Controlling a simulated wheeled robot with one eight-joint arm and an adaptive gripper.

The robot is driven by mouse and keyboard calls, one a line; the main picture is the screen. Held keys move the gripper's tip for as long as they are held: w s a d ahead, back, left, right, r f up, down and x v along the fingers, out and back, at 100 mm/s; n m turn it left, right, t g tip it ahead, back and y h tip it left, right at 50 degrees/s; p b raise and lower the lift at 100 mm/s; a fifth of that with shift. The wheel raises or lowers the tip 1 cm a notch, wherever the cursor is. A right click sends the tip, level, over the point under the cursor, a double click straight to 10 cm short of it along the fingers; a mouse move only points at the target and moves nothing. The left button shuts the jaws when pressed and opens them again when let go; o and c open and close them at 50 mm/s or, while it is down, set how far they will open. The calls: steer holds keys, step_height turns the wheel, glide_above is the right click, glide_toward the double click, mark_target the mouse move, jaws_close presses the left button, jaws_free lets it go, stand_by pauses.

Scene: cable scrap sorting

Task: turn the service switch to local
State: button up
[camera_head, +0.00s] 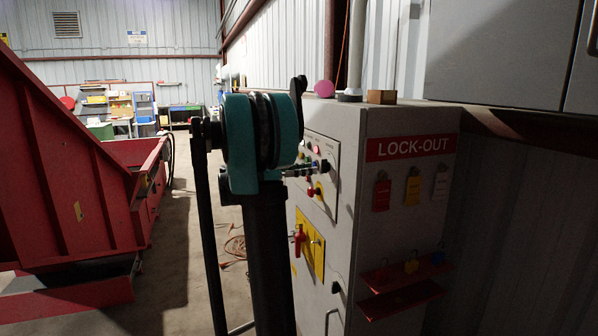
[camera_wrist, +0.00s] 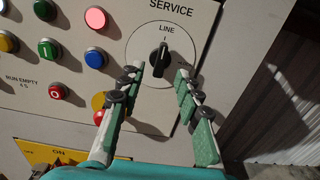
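The service switch (camera_wrist: 160,60) is a black knob on a round plate under the word SERVICE in the wrist view. Its handle stands upright, toward the LINE mark at the top. I see no LOCAL label in view. My gripper (camera_wrist: 159,76) is open, with its green, black-padded fingers to the left and right of the knob and slightly below it. I cannot tell whether either finger touches it. In the head view my gripper (camera_head: 298,171) reaches toward the button panel (camera_head: 336,145) on the grey cabinet's left face.
Lit red (camera_wrist: 95,18), blue (camera_wrist: 95,58) and green (camera_wrist: 47,48) buttons sit left of the switch. A yellow ON plate (camera_wrist: 40,152) lies below. The cabinet (camera_head: 350,130) carries a LOCK-OUT sign (camera_head: 412,147), tags and red shelves. A red machine (camera_head: 60,180) stands left.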

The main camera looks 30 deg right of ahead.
mark_target(324, 166)
steer(key=shift+x, duration=2.2)
jaws_close()
